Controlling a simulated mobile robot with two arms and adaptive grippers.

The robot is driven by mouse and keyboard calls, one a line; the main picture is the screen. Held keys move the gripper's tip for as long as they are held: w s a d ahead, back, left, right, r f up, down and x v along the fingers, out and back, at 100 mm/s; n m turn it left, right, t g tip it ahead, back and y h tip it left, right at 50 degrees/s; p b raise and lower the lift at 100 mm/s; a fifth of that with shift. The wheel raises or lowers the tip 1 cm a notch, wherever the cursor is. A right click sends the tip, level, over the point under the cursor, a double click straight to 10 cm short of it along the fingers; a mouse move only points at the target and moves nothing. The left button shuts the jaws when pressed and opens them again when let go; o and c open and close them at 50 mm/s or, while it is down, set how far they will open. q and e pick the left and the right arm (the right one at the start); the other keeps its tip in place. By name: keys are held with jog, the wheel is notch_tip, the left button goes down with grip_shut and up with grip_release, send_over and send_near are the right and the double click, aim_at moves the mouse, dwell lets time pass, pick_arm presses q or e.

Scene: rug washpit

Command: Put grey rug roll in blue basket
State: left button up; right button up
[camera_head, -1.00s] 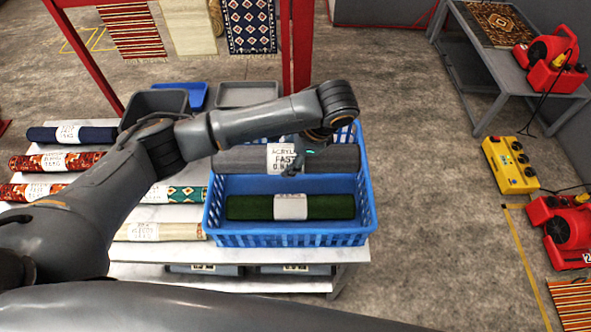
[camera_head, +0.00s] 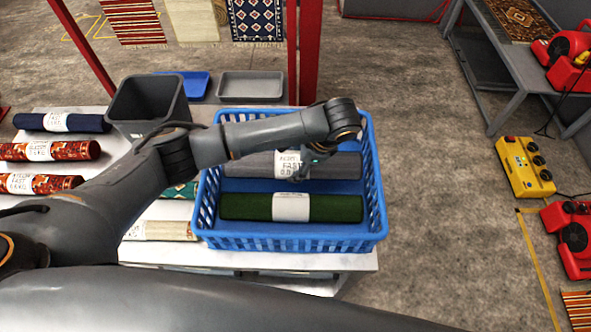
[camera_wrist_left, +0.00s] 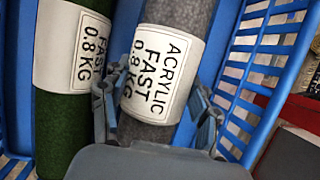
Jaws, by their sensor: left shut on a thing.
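The grey rug roll (camera_head: 338,166) with a white paper label lies inside the blue basket (camera_head: 310,243), behind a green rug roll (camera_head: 345,208). My left gripper (camera_head: 308,172) comes down over the grey roll at its label and is shut on it. In the left wrist view, the gripper's fingers (camera_wrist_left: 158,110) sit on both sides of the grey roll (camera_wrist_left: 180,14) at its label, with the green roll (camera_wrist_left: 62,125) alongside. I cannot tell whether the grey roll touches the basket floor. My right gripper is out of view.
The basket stands on a white table with several patterned rolls (camera_head: 50,150) at the left. A dark grey bin (camera_head: 145,98), a grey tray (camera_head: 250,85) and a blue tray (camera_head: 190,82) stand at the back. Red posts rise behind. Yellow equipment (camera_head: 524,167) is on the floor at right.

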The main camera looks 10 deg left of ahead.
pick_arm(q)
jog(key=shift+w+f, duration=0.1)
jog(key=shift+f, duration=1.65)
jog(key=o, duration=1.7)
jog(key=shift+f, duration=0.1)
jog(key=v, duration=0.7)
jog(key=shift+d+b, duration=0.1)
jog(key=shift+b, duration=0.2)
jog(key=p+v, duration=0.2)
jog(key=v, duration=0.2)
jog(key=shift+r, duration=0.3)
jog(key=shift+d+r, duration=0.1)
jog(key=shift+r, duration=0.15)
